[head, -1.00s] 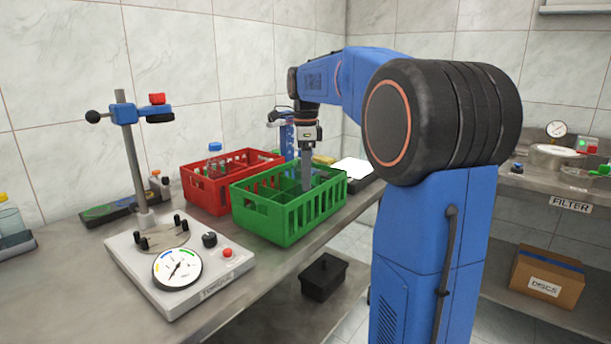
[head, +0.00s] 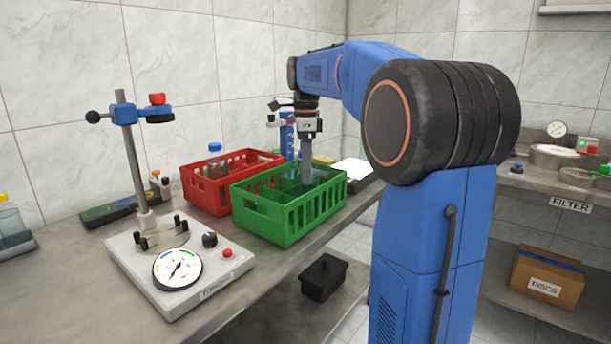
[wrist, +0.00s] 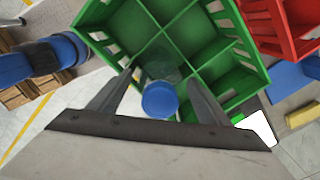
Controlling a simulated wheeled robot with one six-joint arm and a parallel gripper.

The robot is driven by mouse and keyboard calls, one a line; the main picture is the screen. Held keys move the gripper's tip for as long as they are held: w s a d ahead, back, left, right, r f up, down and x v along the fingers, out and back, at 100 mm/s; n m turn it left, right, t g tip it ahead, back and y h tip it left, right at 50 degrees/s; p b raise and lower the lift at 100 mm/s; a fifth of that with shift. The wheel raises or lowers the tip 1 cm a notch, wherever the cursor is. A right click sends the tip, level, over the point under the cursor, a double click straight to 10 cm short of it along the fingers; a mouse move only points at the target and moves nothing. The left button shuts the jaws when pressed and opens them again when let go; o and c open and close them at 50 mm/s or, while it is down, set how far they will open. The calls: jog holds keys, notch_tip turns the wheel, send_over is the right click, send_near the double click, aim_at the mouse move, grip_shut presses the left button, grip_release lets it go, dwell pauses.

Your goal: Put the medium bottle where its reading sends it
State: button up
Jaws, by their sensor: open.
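A clear bottle with a blue cap (wrist: 160,99) stands in a compartment of the green crate (head: 268,222). In the wrist view it is between the spread fingers, with space on both sides. My gripper (head: 306,180) is open above the crate and points down. In the head view this bottle is hidden by the crate and fingers. Another blue-capped bottle (head: 215,152) stands in the red crate (head: 205,195). I cannot tell from size which one is the medium bottle. The tester (head: 200,250) on the bench has a round dial (head: 177,268) with coloured marks and a needle.
The tester's post carries a clamp arm (head: 145,113). A bottle (head: 10,222) stands on a dark pad at the far left. A black bin (head: 323,277) is below the bench edge. The filter bench (head: 570,175) is at the right.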

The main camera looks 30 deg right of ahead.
notch_tip(320, 180, up, 10)
jog(key=shift+f, duration=0.2)
dwell(0.6)
